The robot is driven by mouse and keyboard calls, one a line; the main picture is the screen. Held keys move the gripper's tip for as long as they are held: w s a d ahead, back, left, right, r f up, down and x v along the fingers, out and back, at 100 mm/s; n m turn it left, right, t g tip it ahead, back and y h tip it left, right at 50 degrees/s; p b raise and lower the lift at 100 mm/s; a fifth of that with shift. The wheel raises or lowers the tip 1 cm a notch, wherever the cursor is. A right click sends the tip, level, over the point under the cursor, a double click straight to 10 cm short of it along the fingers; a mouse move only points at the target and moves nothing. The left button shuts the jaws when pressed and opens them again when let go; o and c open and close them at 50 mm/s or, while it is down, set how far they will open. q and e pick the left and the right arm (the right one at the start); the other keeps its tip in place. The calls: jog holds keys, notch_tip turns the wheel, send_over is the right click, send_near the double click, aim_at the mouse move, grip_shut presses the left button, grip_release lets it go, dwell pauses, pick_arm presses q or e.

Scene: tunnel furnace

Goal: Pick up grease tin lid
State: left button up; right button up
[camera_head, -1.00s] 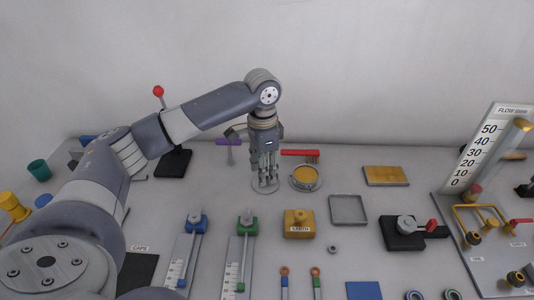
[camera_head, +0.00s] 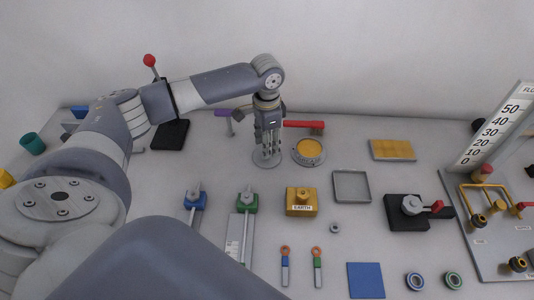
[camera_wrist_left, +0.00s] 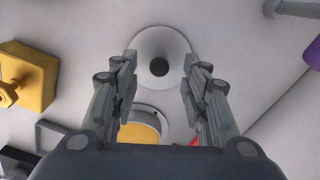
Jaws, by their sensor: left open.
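The grease tin lid is a pale grey round disc (camera_wrist_left: 160,38) with a dark knob in its middle. In the head view the lid (camera_head: 258,162) lies on the bench, partly hidden behind my fingers. My left gripper (camera_head: 268,158) points down over it. In the left wrist view my left gripper (camera_wrist_left: 162,66) is open, with the knob between its fingertips and nothing gripped. I cannot tell the height gap. The grease tin (camera_head: 309,152), round with yellow grease inside, stands just right of the lid. My right gripper is not in view.
A red-handled tool (camera_head: 304,125) lies behind the tin and a purple-handled one (camera_head: 224,113) behind left. A yellow block (camera_head: 301,202) and a grey square tray (camera_head: 352,186) stand nearer. Bare bench lies between lid and block. The wall rises behind.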

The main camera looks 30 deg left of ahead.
pick_arm(q)
notch_tip(320, 180, down, 2)
jog(key=shift+f, duration=0.45)
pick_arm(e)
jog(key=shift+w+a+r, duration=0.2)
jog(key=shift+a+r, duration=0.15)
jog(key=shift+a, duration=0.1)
pick_arm(q)
grip_shut()
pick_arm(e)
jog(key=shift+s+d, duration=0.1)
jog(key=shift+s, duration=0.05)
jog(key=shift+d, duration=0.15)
